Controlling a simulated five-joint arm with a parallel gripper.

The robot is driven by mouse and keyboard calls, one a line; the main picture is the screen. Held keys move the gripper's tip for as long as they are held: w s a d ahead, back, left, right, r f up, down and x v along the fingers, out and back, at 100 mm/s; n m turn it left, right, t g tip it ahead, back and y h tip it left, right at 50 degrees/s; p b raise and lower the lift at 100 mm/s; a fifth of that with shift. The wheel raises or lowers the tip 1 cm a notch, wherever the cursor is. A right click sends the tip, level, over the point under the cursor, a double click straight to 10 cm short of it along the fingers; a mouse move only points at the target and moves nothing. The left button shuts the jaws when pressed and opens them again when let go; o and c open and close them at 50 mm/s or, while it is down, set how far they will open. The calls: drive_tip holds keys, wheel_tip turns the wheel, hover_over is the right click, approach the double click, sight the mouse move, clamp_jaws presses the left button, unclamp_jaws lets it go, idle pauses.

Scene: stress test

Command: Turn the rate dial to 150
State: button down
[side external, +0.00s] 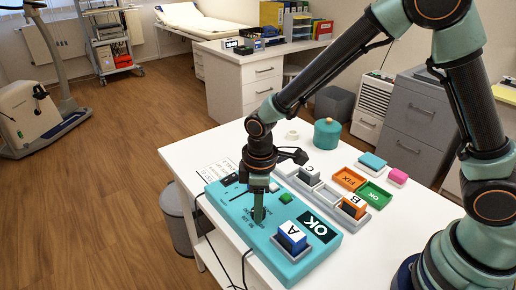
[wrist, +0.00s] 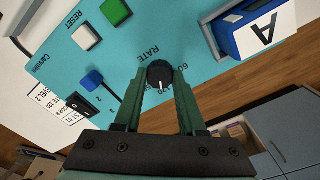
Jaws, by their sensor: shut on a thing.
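The rate dial (wrist: 160,73) is a round black knob with a short white pointer line, on a teal panel (wrist: 205,15) beside the word RATE. In the wrist view the pointer points down, towards my gripper's palm. The scale numbers are partly covered by the fingers; a 60 shows to the right of the dial. My gripper (wrist: 160,82) has its green fingers on both sides of the dial, shut on it. In the side view my gripper (side external: 258,213) reaches straight down to the panel (side external: 222,200) and hides the dial. A screen (side external: 319,226) on the panel reads OK.
A blue block marked A (side external: 292,234) stands in a holder near the gripper. A green button (side external: 286,198) sits behind it on the panel. Blocks C (side external: 309,174) and B (side external: 353,206), trays and a teal jar (side external: 327,134) stand behind. Cables hang off the table's front left.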

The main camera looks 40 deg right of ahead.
drive_tip(key=m, duration=0.4)
drive_tip(key=shift+s+a, duration=0.15)
drive_tip(key=shift+m, duration=2.1)
drive_tip(key=shift+c, duration=2.4)
unclamp_jaws()
wheel_tip(320, 180, up, 12)
drive_tip(key=shift+r, duration=0.1)
